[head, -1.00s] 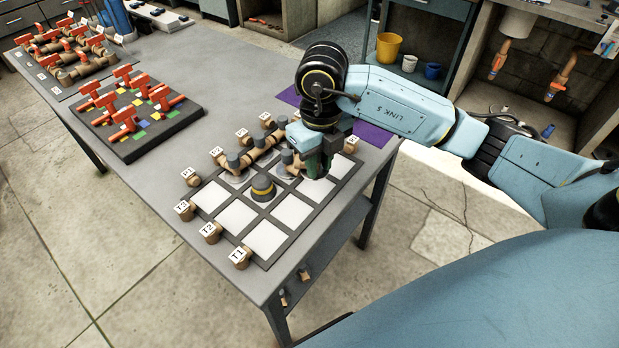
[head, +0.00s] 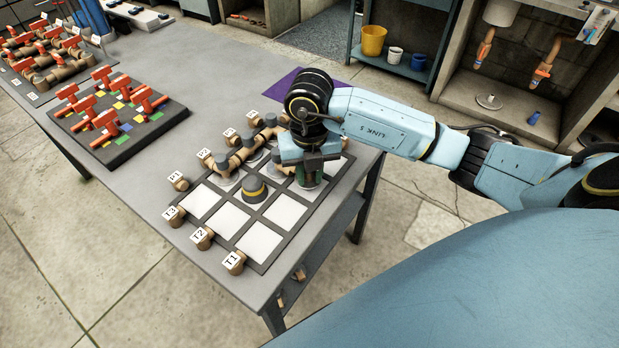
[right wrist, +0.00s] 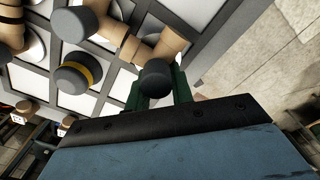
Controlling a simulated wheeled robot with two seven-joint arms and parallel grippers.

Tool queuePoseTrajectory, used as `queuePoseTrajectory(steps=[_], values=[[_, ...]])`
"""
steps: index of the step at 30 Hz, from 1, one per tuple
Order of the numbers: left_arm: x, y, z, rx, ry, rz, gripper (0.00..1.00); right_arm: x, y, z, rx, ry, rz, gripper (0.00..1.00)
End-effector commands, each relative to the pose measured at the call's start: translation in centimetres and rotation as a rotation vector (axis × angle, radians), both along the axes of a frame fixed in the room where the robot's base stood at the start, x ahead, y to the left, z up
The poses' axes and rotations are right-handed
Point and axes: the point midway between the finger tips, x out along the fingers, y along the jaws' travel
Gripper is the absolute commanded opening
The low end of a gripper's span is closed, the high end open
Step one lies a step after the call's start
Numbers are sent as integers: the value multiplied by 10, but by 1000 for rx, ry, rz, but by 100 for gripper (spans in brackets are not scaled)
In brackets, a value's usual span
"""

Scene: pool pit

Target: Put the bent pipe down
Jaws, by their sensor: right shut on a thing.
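My right gripper (head: 309,176) points down at a right-hand cell of the gridded board (head: 262,265). Its green fingers are shut on the bent pipe. In the right wrist view, the bent pipe's dark grey cap (right wrist: 155,76) shows between the fingers, with tan pipe beside it. The gripper hides most of the pipe in the head view. I cannot tell whether the pipe touches the board. A grey cap with a yellow band (head: 253,188) stands on the board to the left of the gripper. My left gripper is not in view.
Tan pipes with grey caps (head: 240,157) stand along the board's far side, close to the gripper. Labelled pipe stubs (head: 234,262) line its near left edge. The front cells are bare. A dark tray with red handles (head: 117,115) lies farther left on the grey table (head: 215,70).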

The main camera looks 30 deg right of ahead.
Motion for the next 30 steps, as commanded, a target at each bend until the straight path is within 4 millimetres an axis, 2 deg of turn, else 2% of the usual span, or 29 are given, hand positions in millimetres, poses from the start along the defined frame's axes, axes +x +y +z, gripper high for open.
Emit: queuePoseTrajectory(steps=[1,4,14,15,19,20,30], values=[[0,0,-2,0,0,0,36,-1,0,-9,0,3,-1,0],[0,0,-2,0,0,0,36,0,0,-19,0,1,1,0],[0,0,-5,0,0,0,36,0,0,-22,0,-1,1,0],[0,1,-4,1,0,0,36,0,0,-22,-1,0,1,25],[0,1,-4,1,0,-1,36,0,0,-21,-1,0,1,42],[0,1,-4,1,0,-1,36,0,0,-21,-1,0,1,45],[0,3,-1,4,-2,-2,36,0,0,-17,0,0,1,45]])
